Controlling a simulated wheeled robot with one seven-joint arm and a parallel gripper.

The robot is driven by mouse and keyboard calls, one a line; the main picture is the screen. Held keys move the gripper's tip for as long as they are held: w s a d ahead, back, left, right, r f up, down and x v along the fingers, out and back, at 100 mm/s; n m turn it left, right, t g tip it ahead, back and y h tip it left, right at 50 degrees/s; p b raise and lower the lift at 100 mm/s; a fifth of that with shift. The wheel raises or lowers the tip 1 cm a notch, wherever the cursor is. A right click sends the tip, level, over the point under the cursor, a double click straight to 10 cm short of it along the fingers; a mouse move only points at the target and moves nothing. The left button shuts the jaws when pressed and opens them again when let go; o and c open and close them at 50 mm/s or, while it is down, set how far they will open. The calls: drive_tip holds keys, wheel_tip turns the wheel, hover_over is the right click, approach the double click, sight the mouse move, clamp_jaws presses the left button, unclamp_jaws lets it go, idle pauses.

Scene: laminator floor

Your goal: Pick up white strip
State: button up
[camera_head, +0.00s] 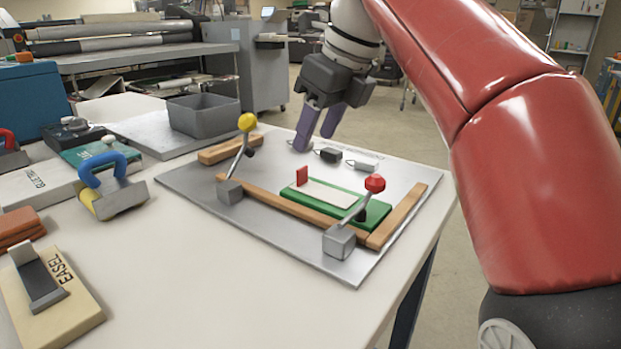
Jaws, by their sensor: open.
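A flat white strip (328,196) lies lengthwise on a green block (369,215) on the grey metal plate (300,256). A small upright red piece (302,175) stands at its left end. A second small pale piece (361,163) with a wire loop lies at the plate's back edge, beside a similar black piece (330,155). My gripper (315,142) has purple fingers that point down, spread apart, near the back edge of the plate. It is behind the white strip and apart from it. No object shows clearly between the fingers. Whether the fingertips touch anything is unclear.
A yellow-knobbed lever (247,123) and a red-knobbed lever (375,184) rise beside the green block. Wooden bars (300,209) frame it. A grey bin (204,116), a blue-handled tool (107,180) and an easel block (60,290) stand left. The table's front middle is clear.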

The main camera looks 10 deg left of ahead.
sight(303, 169)
drive_tip(key=b+x, duration=0.1)
drive_tip(key=x, duration=0.2)
drive_tip(key=b+x, duration=0.1)
drive_tip(key=x, duration=0.3)
drive_tip(key=shift+s+f, duration=0.15)
drive_tip(key=shift+s, duration=0.05)
drive_tip(key=c, duration=0.9)
